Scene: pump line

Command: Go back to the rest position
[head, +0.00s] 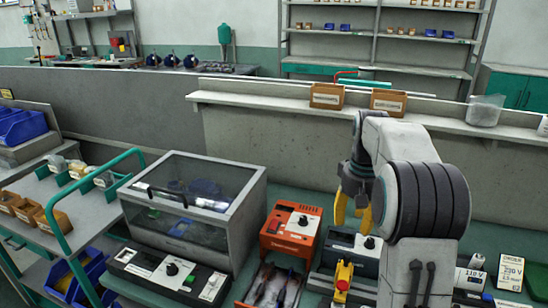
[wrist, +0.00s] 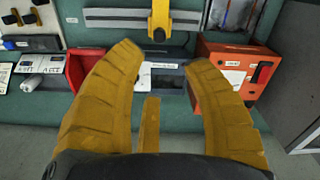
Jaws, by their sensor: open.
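My gripper (head: 353,208) hangs from my arm above the right part of the workbench, in front of the low wall. In the wrist view its yellow fingers (wrist: 163,62) are spread apart with nothing held between them. Below and beyond the fingers are a grey-and-black device with a white label (wrist: 165,80) and a yellow upright part (wrist: 159,18). In the head view the yellow part (head: 343,276) stands below the gripper, apart from the fingers. My arm hides part of the bench.
An orange box with a knob (head: 291,232) stands left of the gripper, beside a clear-lidded grey case (head: 195,205). A black control panel (head: 168,274) lies in front. A green-handled cart (head: 60,215) is at left. Two brown bins (head: 327,96) sit on the ledge behind.

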